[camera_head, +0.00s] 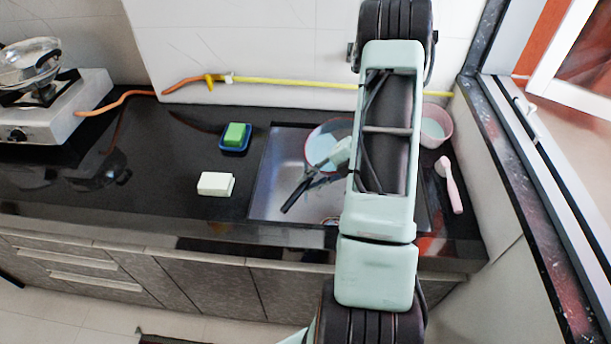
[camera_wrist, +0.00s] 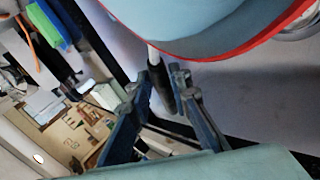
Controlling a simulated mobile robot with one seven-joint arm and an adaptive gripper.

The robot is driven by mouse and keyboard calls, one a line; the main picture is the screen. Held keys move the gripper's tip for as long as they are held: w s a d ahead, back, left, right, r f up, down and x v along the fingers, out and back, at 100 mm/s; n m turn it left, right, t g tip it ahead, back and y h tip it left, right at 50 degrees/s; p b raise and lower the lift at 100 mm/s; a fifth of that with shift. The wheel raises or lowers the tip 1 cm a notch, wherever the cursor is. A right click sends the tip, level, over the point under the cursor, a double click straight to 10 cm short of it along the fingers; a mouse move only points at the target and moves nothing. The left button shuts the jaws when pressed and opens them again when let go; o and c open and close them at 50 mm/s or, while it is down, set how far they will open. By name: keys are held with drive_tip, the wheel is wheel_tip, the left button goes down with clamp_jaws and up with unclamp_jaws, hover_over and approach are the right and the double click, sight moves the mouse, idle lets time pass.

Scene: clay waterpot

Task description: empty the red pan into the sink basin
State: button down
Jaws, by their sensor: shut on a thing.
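The red pan (camera_head: 322,140) is over the back part of the steel sink basin (camera_head: 275,165), partly hidden behind my arm. Its inside looks pale blue, and its black handle (camera_head: 296,194) points down and left. In the wrist view the pan (camera_wrist: 215,25) shows a pale blue surface and a red rim; whether it holds anything cannot be told. My gripper (camera_wrist: 158,88) is shut on the dark handle, close to its pale neck. The basin floor (camera_wrist: 245,95) shows below the pan in the wrist view. My arm hides the right part of the basin.
A pink tub (camera_head: 437,125) and a pink brush (camera_head: 450,185) are right of the sink. A green sponge in a blue dish (camera_head: 235,137) and a white block (camera_head: 216,184) lie to the left. A window frame (camera_head: 540,150) bounds the right side. The left counter has free room.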

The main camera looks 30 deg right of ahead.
drive_tip(key=shift+f+h, duration=0.25)
drive_tip(key=shift+h, duration=0.15)
idle(0.5)
drive_tip(key=shift+f+n+h, duration=0.3)
drive_tip(key=shift+f+h, duration=0.1)
drive_tip(key=shift+h, duration=0.3)
drive_tip(key=shift+a, duration=0.1)
drive_tip(key=shift+f+g+h, duration=0.3)
drive_tip(key=shift+f+h, duration=0.1)
drive_tip(key=shift+h, duration=0.2)
idle(0.5)
